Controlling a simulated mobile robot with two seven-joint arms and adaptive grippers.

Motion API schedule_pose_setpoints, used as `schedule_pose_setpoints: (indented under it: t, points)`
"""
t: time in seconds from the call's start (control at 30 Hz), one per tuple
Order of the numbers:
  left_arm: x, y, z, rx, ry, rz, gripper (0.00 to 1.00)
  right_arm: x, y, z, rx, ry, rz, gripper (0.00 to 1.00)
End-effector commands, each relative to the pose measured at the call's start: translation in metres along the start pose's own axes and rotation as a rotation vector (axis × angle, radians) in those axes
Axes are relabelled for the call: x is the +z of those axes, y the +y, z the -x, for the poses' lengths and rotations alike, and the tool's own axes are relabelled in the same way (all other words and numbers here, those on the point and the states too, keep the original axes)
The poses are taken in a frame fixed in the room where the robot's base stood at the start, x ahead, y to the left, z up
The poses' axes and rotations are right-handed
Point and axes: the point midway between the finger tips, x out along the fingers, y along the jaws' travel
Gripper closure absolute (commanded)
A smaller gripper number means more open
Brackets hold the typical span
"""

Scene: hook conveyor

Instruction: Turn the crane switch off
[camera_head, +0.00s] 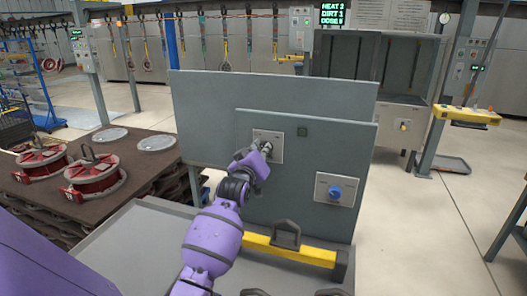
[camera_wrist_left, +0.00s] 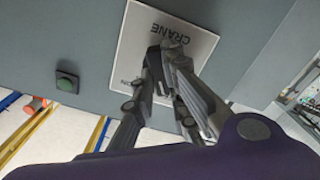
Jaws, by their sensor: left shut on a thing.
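The crane switch sits on a light plate (camera_head: 274,135) on the grey panel. In the left wrist view the plate (camera_wrist_left: 143,22) reads "CRANE" upside down. My left gripper (camera_head: 264,149) reaches the plate from the front. In the left wrist view its fingers (camera_wrist_left: 165,52) are closed on the crane switch, in the middle of the plate. The fingers cover the knob, so I cannot tell which way it is turned. My right gripper is not in view.
A second plate with a blue knob (camera_head: 335,192) is on the same panel, lower right. A green button (camera_wrist_left: 67,82) is beside the crane plate. A yellow bar (camera_head: 290,250) with black handles lies below. Red round parts (camera_head: 95,176) stand on a brown table at left.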

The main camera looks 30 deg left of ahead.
Motion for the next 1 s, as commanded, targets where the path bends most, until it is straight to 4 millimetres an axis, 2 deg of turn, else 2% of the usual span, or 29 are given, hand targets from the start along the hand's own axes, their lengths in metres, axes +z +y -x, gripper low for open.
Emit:
schedule_pose_setpoints:
  t: [0.33, 0.83, 0.87, 1.0]
  points:
    - [0.0017, -0.0007, -0.0001, -0.001, -0.003, 0.128, 1.00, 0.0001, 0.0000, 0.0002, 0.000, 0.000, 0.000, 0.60]
    - [0.0016, -0.0009, -0.0001, -0.001, -0.003, 0.148, 1.00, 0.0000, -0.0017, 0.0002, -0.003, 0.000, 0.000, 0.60]
    - [0.0016, -0.0009, -0.0001, -0.001, -0.003, 0.148, 0.86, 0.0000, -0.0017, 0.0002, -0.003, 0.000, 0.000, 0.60]
    - [0.0013, -0.0009, -0.0001, -0.001, -0.002, 0.147, 0.69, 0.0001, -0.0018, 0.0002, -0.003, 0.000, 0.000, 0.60]
